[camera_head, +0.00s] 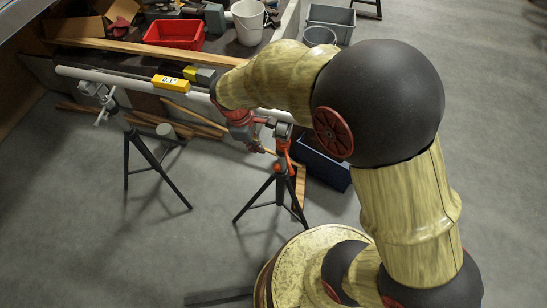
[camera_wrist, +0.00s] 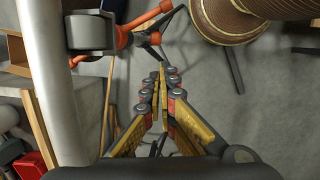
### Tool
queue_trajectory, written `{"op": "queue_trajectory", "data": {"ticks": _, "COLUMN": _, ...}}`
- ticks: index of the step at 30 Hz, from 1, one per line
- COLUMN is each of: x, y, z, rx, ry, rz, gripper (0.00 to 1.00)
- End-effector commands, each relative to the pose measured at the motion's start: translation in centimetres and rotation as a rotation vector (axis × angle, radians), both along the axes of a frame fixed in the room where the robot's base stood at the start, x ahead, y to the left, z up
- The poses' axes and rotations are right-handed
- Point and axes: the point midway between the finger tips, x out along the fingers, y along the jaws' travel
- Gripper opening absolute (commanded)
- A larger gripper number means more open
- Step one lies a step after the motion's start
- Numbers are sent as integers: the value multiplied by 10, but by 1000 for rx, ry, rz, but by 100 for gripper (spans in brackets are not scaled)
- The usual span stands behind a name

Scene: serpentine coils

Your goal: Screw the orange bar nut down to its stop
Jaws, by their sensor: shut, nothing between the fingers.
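The orange bar nut (camera_wrist: 150,22) shows at the top of the wrist view, beside a grey clamp block (camera_wrist: 88,30) on a tripod stand. In the head view my gripper (camera_head: 256,146) is small, just left of the right tripod's head.
A long white pipe (camera_head: 130,80) rests across two tripods, also close at the left of the wrist view (camera_wrist: 55,85). A yellow level (camera_head: 170,83) sits on it. The left tripod (camera_head: 130,135) has spread legs. A dark blue bin (camera_head: 322,168) stands behind the right tripod.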

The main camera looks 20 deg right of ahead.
Motion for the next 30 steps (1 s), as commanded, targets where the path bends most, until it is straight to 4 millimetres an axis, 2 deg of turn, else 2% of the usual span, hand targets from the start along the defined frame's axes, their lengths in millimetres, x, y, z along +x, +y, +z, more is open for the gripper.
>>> {"op": "queue_trajectory", "data": {"ticks": 3, "x": -8, "y": -3, "z": 1, "rx": -10, "ry": 72, "rz": 195, "gripper": 0}}
{"op": "queue_trajectory", "data": {"ticks": 6, "x": -11, "y": -4, "z": 1, "rx": -13, "ry": 111, "rz": 316, "gripper": 0}}
{"op": "queue_trajectory", "data": {"ticks": 14, "x": -13, "y": -7, "z": -8, "rx": -14, "ry": 141, "rz": 415, "gripper": 0}}
{"op": "queue_trajectory", "data": {"ticks": 17, "x": -14, "y": -10, "z": -21, "rx": -14, "ry": 142, "rz": 413, "gripper": 0}}
{"op": "queue_trajectory", "data": {"ticks": 30, "x": -17, "y": -29, "z": -104, "rx": -13, "ry": 141, "rz": 411, "gripper": 0}}
